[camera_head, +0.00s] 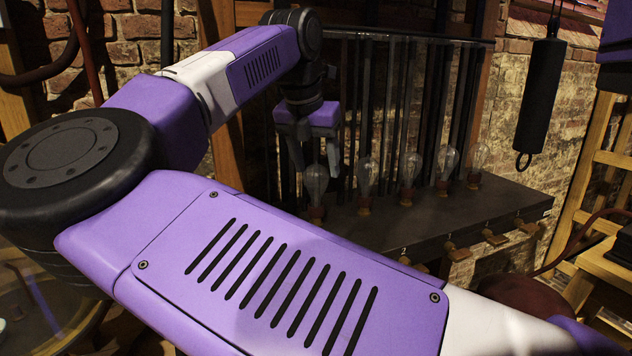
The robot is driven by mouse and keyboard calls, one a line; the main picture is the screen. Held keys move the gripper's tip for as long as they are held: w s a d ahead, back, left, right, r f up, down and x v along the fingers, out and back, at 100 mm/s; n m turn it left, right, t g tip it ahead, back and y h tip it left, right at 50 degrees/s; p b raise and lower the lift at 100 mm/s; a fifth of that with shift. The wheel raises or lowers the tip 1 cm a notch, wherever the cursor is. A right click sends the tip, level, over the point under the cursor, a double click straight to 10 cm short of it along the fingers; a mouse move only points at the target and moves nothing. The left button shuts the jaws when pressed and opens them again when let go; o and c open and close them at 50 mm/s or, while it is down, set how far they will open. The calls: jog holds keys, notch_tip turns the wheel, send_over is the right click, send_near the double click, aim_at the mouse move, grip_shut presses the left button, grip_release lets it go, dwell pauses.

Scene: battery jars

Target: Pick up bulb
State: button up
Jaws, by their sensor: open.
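Several clear glass bulbs with brass-coloured bases stand upright in a row on a dark bench top. The leftmost bulb (316,182) is directly below my gripper (315,165), which points down with its jaws open. Its fingers are around or just above this bulb; I cannot tell exactly which. The other bulbs stand to the right: one bulb (366,175), then another bulb (410,168), a further bulb (446,160) and the rightmost bulb (478,156). My purple arm covers the front left of the bench.
Dark vertical rods (390,110) stand behind the bulbs under a dark rail. The bench top (505,205) is bare at its right end. Wooden-handled switches (458,252) stick out along its front edge. A black cylinder (541,95) hangs at the upper right. A wooden frame (600,170) stands at the right.

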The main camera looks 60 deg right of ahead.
grip_shut()
jog(key=shift+r, duration=0.15)
